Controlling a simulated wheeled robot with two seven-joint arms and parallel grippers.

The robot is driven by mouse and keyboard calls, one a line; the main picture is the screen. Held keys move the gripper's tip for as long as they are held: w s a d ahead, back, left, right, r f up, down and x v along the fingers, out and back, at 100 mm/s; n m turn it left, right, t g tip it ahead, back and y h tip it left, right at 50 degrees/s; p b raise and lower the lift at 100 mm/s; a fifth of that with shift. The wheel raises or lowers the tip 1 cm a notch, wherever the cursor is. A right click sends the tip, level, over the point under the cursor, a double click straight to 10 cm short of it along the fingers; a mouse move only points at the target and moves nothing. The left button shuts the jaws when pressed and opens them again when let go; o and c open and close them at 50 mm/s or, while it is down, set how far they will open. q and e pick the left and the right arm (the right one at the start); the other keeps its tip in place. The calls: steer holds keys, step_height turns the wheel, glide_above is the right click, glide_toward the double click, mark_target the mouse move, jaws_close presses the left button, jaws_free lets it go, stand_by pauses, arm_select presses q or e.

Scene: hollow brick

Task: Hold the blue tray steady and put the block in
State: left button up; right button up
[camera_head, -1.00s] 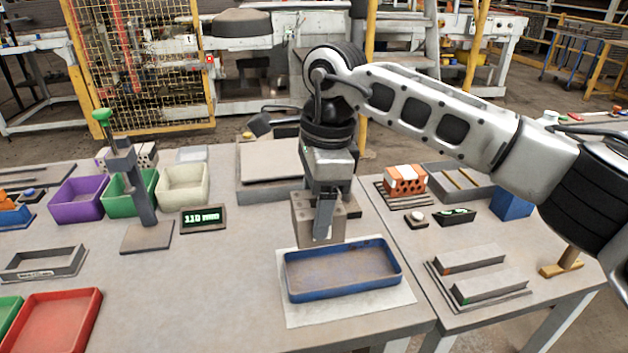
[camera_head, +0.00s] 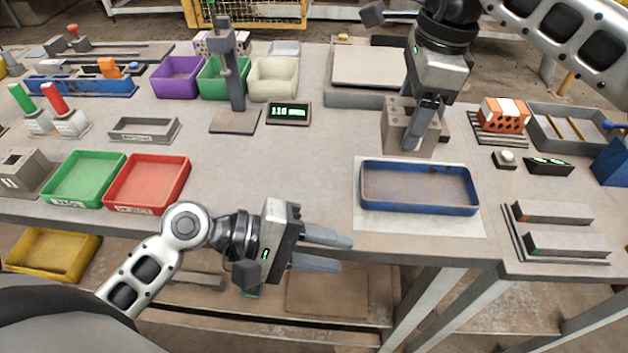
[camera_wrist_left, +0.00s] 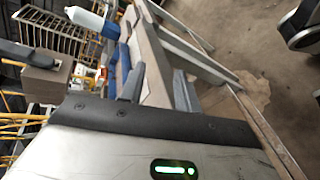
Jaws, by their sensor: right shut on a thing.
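The blue tray (camera_head: 420,207) lies on a white sheet near the table's front edge and looks empty. My right gripper (camera_head: 428,138) is shut on the grey hollow block (camera_head: 398,137), with holes in its top, just behind the tray's far rim. I cannot tell whether the block is clear of the table. My left gripper (camera_head: 346,255) is open and empty at the table's front edge, left of and in front of the tray, not touching it. The left wrist view looks sideways along the table edge, with its fingers in sight.
A red tray (camera_head: 147,184) and a green tray (camera_head: 84,180) lie at the left. A gauge stand (camera_head: 237,100) and a display (camera_head: 289,112) stand behind. Grey bars (camera_head: 553,212) and an orange brick (camera_head: 504,115) are at the right. The table's middle is clear.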

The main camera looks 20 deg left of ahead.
mark_target(380, 202)
arm_select(q)
steer(key=w+a+r+n, duration=0.1)
steer(key=w+n, duration=0.1)
steer(key=n, duration=0.1)
steer(key=w+a+r+n, duration=0.1)
steer(key=w+a+n, duration=0.1)
steer(key=n, duration=0.1)
steer(key=w+a+r+n, duration=0.1)
steer(key=w+n, duration=0.2)
steer(key=shift+a+r+n, duration=0.15)
steer(key=shift+a+n, duration=0.15)
steer(key=shift+n, duration=0.1)
steer(key=shift+w+a+r+n, duration=0.3)
steer(key=shift+n, duration=0.6)
steer(key=shift+w, duration=0.1)
steer(key=x, duration=1.2)
steer(key=shift+a+f, duration=0.15)
jaws_close()
